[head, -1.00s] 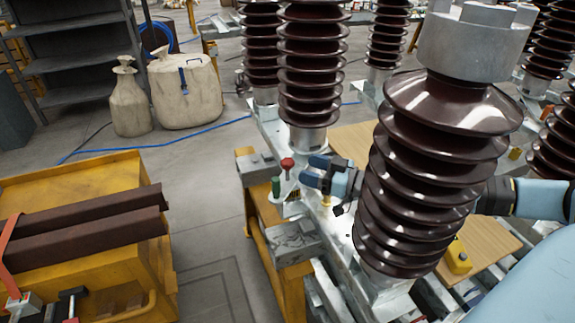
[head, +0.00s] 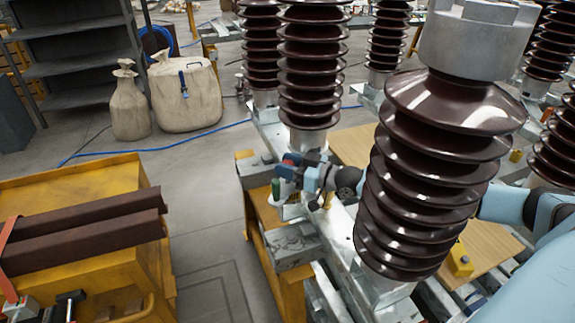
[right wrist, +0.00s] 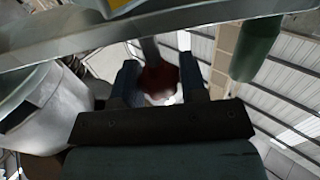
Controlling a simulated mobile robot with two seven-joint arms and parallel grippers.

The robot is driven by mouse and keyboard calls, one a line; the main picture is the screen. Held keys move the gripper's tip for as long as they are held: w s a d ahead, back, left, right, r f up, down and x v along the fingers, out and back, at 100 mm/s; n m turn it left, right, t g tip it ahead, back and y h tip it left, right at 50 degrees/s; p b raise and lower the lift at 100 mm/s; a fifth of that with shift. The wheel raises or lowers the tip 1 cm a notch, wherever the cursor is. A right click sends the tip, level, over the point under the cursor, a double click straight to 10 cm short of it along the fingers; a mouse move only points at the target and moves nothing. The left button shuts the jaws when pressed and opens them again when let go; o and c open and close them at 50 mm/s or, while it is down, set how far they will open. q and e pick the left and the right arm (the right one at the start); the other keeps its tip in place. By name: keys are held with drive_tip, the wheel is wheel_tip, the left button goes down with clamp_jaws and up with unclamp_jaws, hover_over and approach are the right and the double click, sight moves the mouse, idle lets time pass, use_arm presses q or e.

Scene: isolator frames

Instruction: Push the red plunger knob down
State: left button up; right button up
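The red plunger knob (head: 290,157) is mostly hidden behind my right gripper (head: 294,173) in the head view, beside a green knob (head: 276,188). In the right wrist view the red knob (right wrist: 160,80) shows between the two spread fingers of the right gripper (right wrist: 160,78). I cannot tell whether the fingers touch it. The green knob (right wrist: 257,48) hangs to the right there, outside the fingers. My left gripper is not in view.
A large brown ribbed insulator (head: 425,180) stands close to my right arm, partly hiding it. Another insulator (head: 308,80) stands behind the gripper. A yellow cart (head: 80,240) with dark bars is at left. Open floor lies between cart and frame.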

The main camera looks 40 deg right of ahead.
clamp_jaws()
drive_tip(key=shift+s+f, duration=0.1)
drive_tip(key=shift+f, duration=1.2)
drive_tip(key=o, duration=0.5)
unclamp_jaws()
drive_tip(key=p+v, duration=0.2)
drive_tip(key=v, duration=1.1)
drive_tip(key=shift+s+d, duration=0.25)
drive_tip(key=shift+s, duration=0.05)
